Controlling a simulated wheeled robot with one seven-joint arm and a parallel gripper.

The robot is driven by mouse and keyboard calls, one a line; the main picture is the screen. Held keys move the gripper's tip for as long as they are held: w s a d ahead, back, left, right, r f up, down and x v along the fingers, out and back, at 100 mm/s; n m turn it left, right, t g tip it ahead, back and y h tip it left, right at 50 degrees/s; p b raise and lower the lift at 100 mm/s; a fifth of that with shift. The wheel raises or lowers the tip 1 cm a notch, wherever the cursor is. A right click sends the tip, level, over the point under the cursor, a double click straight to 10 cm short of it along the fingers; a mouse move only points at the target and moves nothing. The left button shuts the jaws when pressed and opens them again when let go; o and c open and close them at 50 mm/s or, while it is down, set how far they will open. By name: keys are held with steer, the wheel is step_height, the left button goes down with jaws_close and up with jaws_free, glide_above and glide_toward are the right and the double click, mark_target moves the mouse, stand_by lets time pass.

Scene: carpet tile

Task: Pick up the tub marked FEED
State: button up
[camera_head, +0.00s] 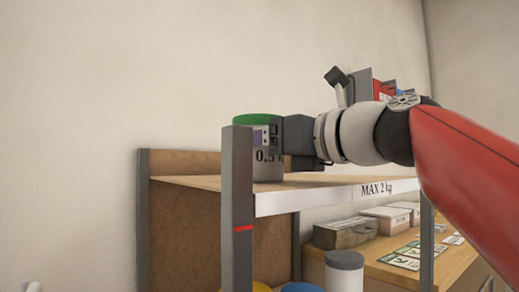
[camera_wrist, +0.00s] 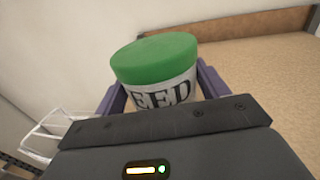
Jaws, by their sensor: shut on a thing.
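The tub (camera_wrist: 152,62) has a green lid and a white body. Its black lettering reads "EED" in the wrist view, with the first letter hidden. In the head view the tub (camera_head: 268,170) is at the left end of the top shelf, partly behind the grey post, with "0.5" showing on its side. My gripper (camera_head: 266,136) comes from the right and is shut on the tub. In the wrist view its purple fingers (camera_wrist: 160,84) flank the body below the lid. I cannot tell whether the tub's base touches the shelf board.
Below are a grey-lidded jar (camera_head: 344,275) and yellow and blue lids. A box (camera_head: 345,233) and cards lie on a wooden surface behind.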

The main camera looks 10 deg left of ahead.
steer(key=shift+r, duration=0.1)
step_height(320, 180, up, 8)
steer(key=shift+f+p, duration=0.2)
steer(key=shift+p, duration=1)
steer(key=shift+r, duration=1)
